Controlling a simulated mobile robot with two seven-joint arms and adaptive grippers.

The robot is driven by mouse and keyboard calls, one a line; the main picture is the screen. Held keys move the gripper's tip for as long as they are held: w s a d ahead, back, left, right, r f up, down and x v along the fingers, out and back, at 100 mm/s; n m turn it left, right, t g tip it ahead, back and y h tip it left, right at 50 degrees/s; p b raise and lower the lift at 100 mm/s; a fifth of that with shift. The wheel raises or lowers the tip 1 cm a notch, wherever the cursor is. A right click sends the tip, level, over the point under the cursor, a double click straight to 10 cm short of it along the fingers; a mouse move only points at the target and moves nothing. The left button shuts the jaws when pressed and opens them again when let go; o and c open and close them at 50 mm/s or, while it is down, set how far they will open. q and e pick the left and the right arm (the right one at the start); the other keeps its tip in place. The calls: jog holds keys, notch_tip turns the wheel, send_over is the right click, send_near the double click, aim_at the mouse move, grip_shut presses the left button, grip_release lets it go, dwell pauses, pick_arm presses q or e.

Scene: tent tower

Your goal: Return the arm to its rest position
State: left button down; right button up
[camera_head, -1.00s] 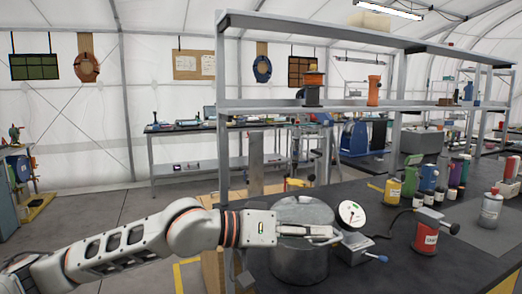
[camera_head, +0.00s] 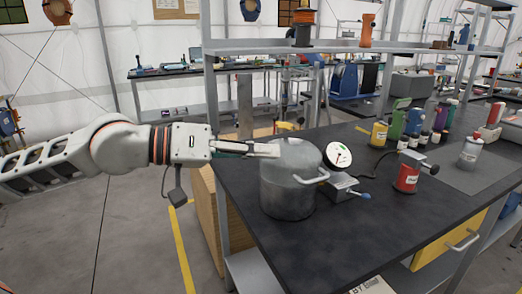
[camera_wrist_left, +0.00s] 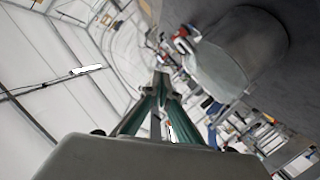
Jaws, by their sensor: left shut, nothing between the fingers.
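My left gripper (camera_head: 276,151) comes in from the left in the head view and is shut with nothing in it. Its fingertips are in front of the upper left side of the grey metal pot (camera_head: 287,192); I cannot tell whether they touch it. In the left wrist view the shut fingertips (camera_wrist_left: 161,80) point away from the camera, and the pot (camera_wrist_left: 240,48) shows beside them at the upper right. My right gripper is not in view.
The pot stands on a black workbench (camera_head: 330,235) near its left edge. A dial gauge (camera_head: 338,156) is right of it, then a red canister (camera_head: 406,178) and several bottles. A grey shelf (camera_head: 300,46) spans the back. Open floor (camera_head: 130,240) lies to the left.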

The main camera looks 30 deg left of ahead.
pick_arm(q)
jog(key=shift+s+a+r, duration=0.1)
jog(key=shift+s+a, duration=0.15)
jog(key=shift+s, duration=0.1)
